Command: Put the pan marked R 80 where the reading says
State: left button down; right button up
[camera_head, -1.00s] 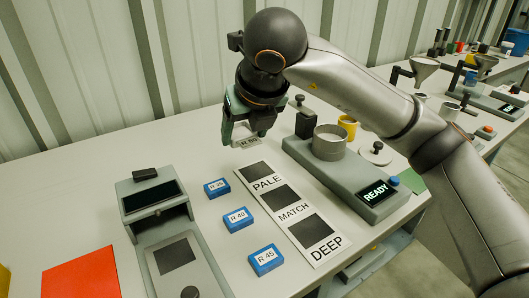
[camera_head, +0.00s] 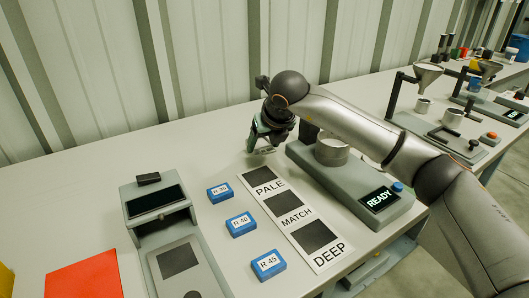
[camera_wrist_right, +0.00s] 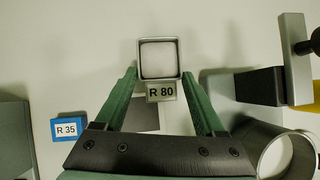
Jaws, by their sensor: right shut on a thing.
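The small square pan marked R 80 (camera_wrist_right: 160,60) is pale inside with a grey rim, and its label faces me in the right wrist view. My right gripper (camera_wrist_right: 160,76) is shut on it, green fingers on both sides. In the head view the right gripper (camera_head: 262,143) holds the pan (camera_head: 263,151) just beyond the PALE end of a white strip (camera_head: 268,212). The strip has dark squares marked PALE, MATCH and DEEP; all look empty. A grey reader (camera_head: 152,222) at left has a dark screen with no readable text. My left gripper is not in view.
Blue blocks R 35 (camera_head: 220,191), R 40 (camera_head: 241,224) and R 45 (camera_head: 268,265) lie left of the strip. A grey device (camera_head: 335,180) showing READY, with a round cup (camera_head: 332,151), stands at right. A red sheet (camera_head: 82,276) lies at front left.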

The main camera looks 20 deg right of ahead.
aim_at(266, 151)
notch_tip(266, 151, down, 3)
jog(key=shift+r, duration=0.1)
jog(key=o, duration=0.9)
jog(key=shift+s, duration=0.1)
jog(key=o, duration=0.4)
jog(key=shift+o, duration=0.2)
